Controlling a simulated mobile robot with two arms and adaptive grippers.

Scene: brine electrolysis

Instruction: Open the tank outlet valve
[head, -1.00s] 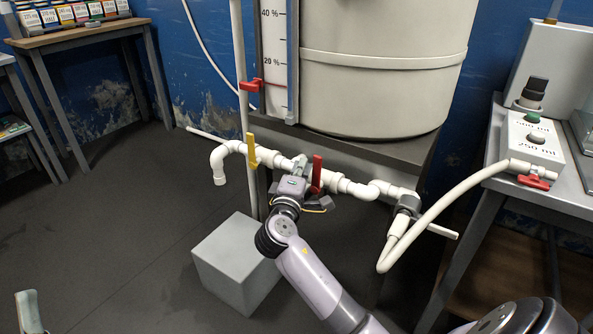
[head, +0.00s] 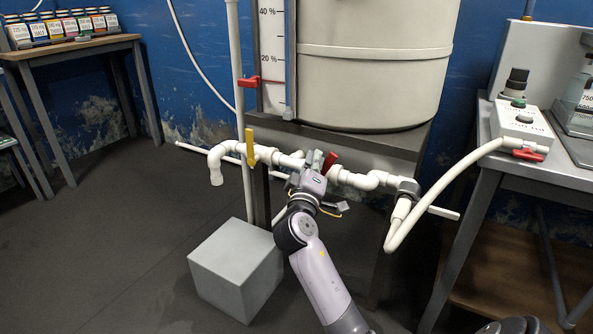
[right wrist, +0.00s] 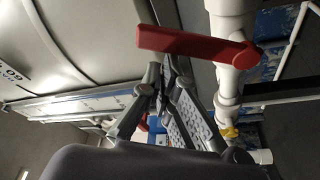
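The red valve handle (head: 331,160) is on the white pipe below the tank, partly hidden by my right gripper, and leans with its top to the right. My right gripper (head: 317,161) is right beside it, on its left. In the right wrist view the red handle (right wrist: 195,44) lies across the white pipe (right wrist: 230,80), above and apart from my fingertips (right wrist: 162,72). The fingers converge at the tips with nothing seen between them, so they look shut. The beige tank (head: 370,70) stands above. My left gripper is not in view.
A yellow valve handle (head: 250,146) is on the pipe to the left. A grey block (head: 235,265) stands on the floor below. A white hose (head: 430,195) runs to the right bench (head: 545,185). A vertical pipe (head: 238,110) rises left of the tank.

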